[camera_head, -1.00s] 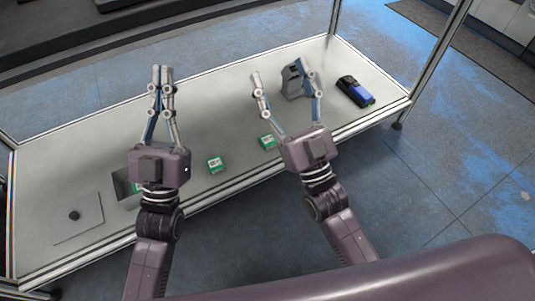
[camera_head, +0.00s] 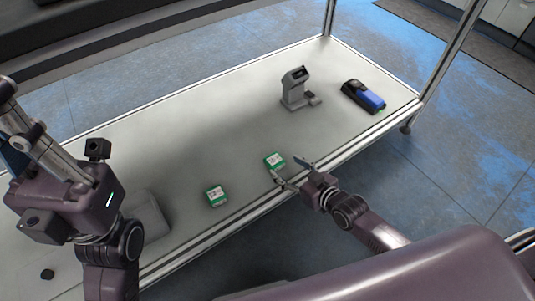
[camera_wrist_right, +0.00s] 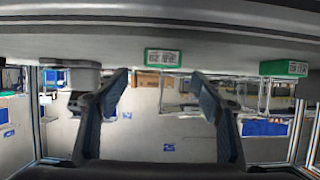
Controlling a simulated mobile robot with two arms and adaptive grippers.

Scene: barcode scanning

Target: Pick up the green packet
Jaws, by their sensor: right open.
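A green packet (camera_head: 273,161) with a white label lies near the table's front edge. My right gripper (camera_head: 290,173) is open and empty just in front of it. In the right wrist view, which looks upside down, this packet (camera_wrist_right: 162,57) shows between and beyond the two spread fingers (camera_wrist_right: 165,90). A second green packet (camera_head: 216,196) lies to the left in the head view and shows at the right wrist view's upper right (camera_wrist_right: 284,68). My left gripper (camera_head: 14,122) is large at the head view's left edge; its fingers are partly cut off.
A grey scanner stand (camera_head: 295,90) stands on the table (camera_head: 170,135) behind the packet. A black and blue device (camera_head: 363,96) lies at the right end. A grey box (camera_head: 147,222) is partly hidden by my left arm. The middle of the table is clear.

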